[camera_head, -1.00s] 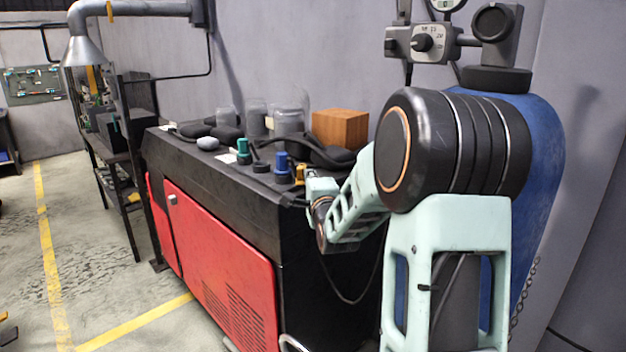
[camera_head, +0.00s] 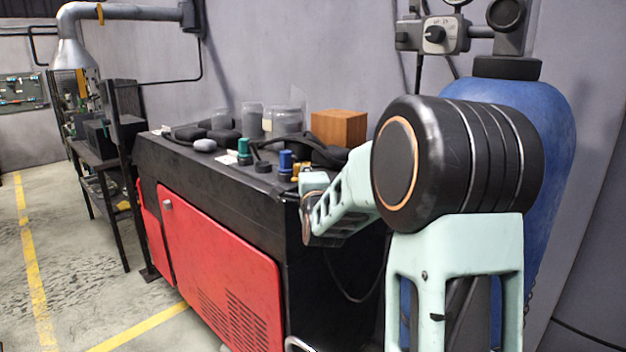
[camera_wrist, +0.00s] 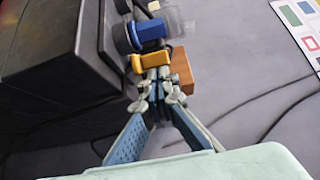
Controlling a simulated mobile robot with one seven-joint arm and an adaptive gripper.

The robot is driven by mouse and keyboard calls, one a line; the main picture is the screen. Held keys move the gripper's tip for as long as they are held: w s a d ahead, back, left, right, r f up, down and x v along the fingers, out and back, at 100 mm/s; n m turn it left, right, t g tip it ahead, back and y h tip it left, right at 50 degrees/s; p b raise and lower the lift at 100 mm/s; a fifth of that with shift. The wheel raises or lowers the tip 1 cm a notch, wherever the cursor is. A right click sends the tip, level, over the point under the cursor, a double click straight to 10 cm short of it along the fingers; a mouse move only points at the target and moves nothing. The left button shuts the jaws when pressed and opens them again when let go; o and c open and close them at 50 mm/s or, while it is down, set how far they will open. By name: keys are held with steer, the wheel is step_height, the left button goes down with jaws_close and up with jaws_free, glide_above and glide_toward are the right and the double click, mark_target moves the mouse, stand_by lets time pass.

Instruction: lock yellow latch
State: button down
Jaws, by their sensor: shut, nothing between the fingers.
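The yellow latch (camera_wrist: 146,62) is a small block beside a blue cylinder-shaped part in the wrist view. It shows as a small yellow patch (camera_head: 298,170) at the near right end of the black bench top in the head view, partly covered by my arm. My gripper (camera_wrist: 156,78) is shut and empty, its fingertips right at the latch's lower edge in the wrist view. I cannot tell whether they touch it. In the head view the fingers are hard to make out.
A blue-topped part (camera_head: 285,160) and a green-topped part (camera_head: 244,150) stand on the bench (camera_head: 225,180) near the latch. A wooden block (camera_head: 340,127), clear jars (camera_head: 286,121) and black hoses lie behind. A blue gas cylinder (camera_head: 552,125) stands right of the bench.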

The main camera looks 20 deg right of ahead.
steer(key=shift+w+a+f+b, duration=0.1)
steer(key=shift+w+a+b, duration=0.15)
steer(key=shift+a+b, duration=0.45)
steer(key=shift+w+a+f+b, duration=0.1)
steer(key=shift+w+a+b, duration=0.15)
steer(key=shift+a+b, duration=0.4)
steer(key=a+b, duration=0.1)
steer(key=w+a+b, duration=0.1)
steer(key=shift+w+a+b, duration=0.15)
steer(key=shift+w+b, duration=0.1)
steer(key=shift+b, duration=0.05)
steer(key=shift+w+a+r, duration=0.1)
steer(key=shift+w+r, duration=0.05)
